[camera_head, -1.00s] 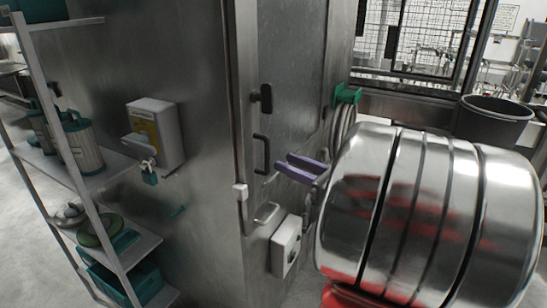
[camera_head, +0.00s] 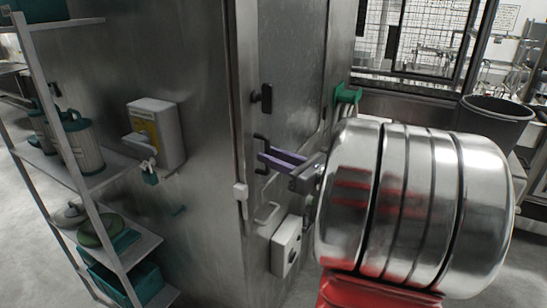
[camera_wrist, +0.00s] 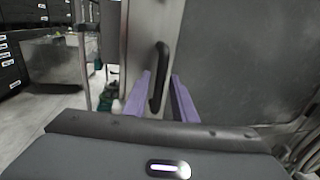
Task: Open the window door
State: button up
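A grey metal door panel (camera_head: 296,75) stands on the front of the steel cabinet in the camera_head view. It also fills the right of the camera_wrist view (camera_wrist: 235,55). A black curved handle (camera_head: 262,150) is fixed near its left edge. In the camera_wrist view the upright handle (camera_wrist: 159,75) stands between my two purple fingers. My gripper (camera_wrist: 160,80) is open, one finger on each side of the handle. I cannot tell whether either finger touches it. In the camera_head view my gripper (camera_head: 267,156) is at the handle. The door looks shut.
A black knob (camera_head: 266,98) sits above the handle, and a white box (camera_head: 286,245) below it. A green hose holder (camera_head: 347,97) is on the right. A shelf (camera_head: 92,178) stands at the left, and a dark bin (camera_head: 492,122) at the right.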

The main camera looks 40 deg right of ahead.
grip_shut()
jog(key=shift+s, duration=0.1)
dwell(0.4)
